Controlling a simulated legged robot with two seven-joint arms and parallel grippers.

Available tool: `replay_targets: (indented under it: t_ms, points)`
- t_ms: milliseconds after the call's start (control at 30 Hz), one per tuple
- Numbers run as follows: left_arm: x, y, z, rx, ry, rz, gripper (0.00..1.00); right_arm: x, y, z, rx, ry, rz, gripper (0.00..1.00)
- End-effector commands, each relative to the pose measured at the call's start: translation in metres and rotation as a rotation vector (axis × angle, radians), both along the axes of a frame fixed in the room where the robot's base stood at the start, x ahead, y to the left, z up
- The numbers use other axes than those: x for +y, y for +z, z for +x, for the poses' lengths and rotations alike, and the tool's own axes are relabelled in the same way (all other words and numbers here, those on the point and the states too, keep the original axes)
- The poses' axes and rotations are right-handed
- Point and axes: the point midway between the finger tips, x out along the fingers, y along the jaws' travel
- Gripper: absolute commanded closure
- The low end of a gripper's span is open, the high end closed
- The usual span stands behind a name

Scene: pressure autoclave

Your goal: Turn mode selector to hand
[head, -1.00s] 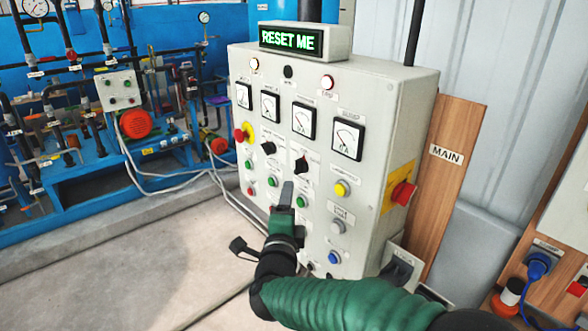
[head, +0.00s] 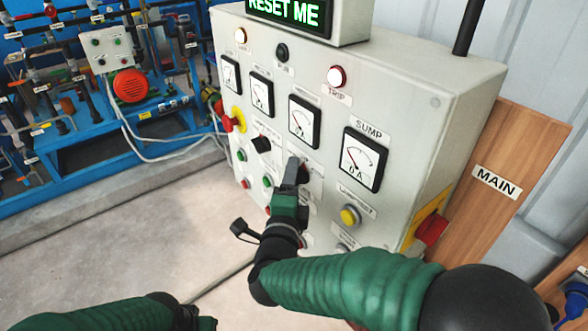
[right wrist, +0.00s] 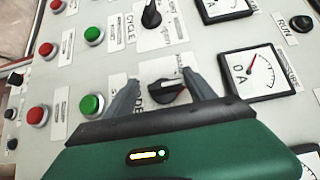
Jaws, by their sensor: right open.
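A black rotary selector knob (right wrist: 168,92) on the grey control panel (head: 330,55) lies between the fingers of my right gripper in the right wrist view. A partly hidden label ending in "DE" is beside it. The knob's pale mark faces right in that view. My right gripper (right wrist: 163,97) is open, with one finger on each side of the knob; I cannot tell whether they touch it. In the head view the gripper (head: 297,172) mostly covers this knob. My left arm shows at the bottom left, but its fingers are out of frame.
A second black knob (head: 262,143) is left of my right gripper; it also shows in the wrist view (right wrist: 151,15). Dial gauges sit above, green and red buttons left and below, a yellow button (head: 350,214) to the right. A red emergency button (head: 230,122) protrudes at the panel's left.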

Motion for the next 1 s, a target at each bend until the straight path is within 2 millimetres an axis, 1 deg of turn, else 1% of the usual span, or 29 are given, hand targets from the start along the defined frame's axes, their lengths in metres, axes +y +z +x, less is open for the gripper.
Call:
replay_targets:
  t_ms: [167,267,600,667,867,1000]
  points:
    - [0.000,0.000,0.000,0.000,0.000,0.000,0.64,0.000,0.000,0.000,0.000,0.000,0.000,0.36]
    - [0.000,0.000,0.000,0.000,0.000,0.000,0.64,0.000,-0.001,0.002,0.001,0.000,0.000,0.48]
    - [0.000,0.000,0.000,0.000,0.000,0.000,0.64,-0.001,-0.002,0.004,0.003,-0.001,-0.001,0.93]
    - [0.000,0.000,0.000,0.000,0.000,0.000,0.64,-0.001,-0.002,0.004,0.003,-0.001,-0.001,0.99]
    - [0.000,0.004,0.000,0.000,0.000,0.000,0.64,-0.001,0.000,0.004,0.015,-0.002,-0.009,0.99]
    - [0.000,0.015,0.000,0.000,0.000,0.000,0.64,-0.001,0.003,0.004,0.049,-0.002,-0.033,0.99]
